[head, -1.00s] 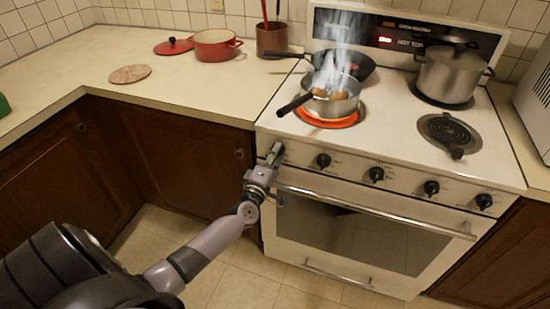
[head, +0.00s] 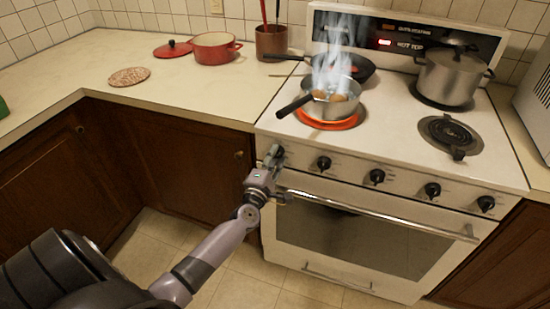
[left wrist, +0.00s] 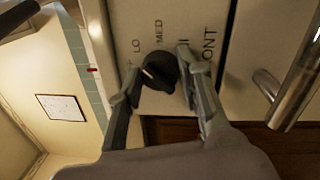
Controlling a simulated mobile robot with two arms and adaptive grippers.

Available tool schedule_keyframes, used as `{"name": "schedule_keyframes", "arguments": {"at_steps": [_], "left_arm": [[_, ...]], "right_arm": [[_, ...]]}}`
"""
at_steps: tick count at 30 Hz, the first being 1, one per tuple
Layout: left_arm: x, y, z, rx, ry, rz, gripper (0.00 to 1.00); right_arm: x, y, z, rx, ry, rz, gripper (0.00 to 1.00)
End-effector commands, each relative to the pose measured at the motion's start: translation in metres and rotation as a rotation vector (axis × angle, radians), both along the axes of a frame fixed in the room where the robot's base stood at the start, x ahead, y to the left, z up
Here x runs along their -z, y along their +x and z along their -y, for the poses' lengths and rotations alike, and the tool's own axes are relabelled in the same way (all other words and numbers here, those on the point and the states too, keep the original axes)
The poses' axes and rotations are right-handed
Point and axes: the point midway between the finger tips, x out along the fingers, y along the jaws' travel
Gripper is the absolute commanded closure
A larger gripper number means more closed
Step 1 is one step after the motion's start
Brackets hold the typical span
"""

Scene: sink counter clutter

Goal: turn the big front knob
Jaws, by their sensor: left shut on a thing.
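The black front knob (left wrist: 160,70) sits on the stove's front panel at its left end, with LO, MED and part of a word ending in "ONT" printed around it. A white mark shows on its face. My left gripper (left wrist: 163,80) has one finger on each side of this knob and is shut on it. In the head view my left gripper (head: 275,153) is at the panel's left end and hides this knob. My right gripper is not in view.
Several other knobs, such as this one (head: 324,163), line the panel to the right. The oven handle (head: 380,213) runs below. A steaming saucepan (head: 335,106) stands on a glowing burner, its handle pointing left. A pot (head: 448,78) stands at the back right.

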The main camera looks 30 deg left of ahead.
Motion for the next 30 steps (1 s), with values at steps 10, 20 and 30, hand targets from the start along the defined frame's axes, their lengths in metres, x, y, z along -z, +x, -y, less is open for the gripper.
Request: {"name": "schedule_keyframes", "arguments": {"at_steps": [10, 20, 30], "left_arm": [[0.001, 0.0, 0.0, 0.0, 0.002, -0.001, 0.5], [0.0, 0.0, 0.0, 0.0, 0.002, 0.0, 0.46], [0.006, -0.046, 0.011, -0.001, 0.001, -0.004, 0.46]], "right_arm": [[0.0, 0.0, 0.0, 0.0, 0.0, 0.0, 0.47], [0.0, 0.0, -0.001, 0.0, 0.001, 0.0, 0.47], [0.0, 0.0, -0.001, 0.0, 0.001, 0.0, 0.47]]}}
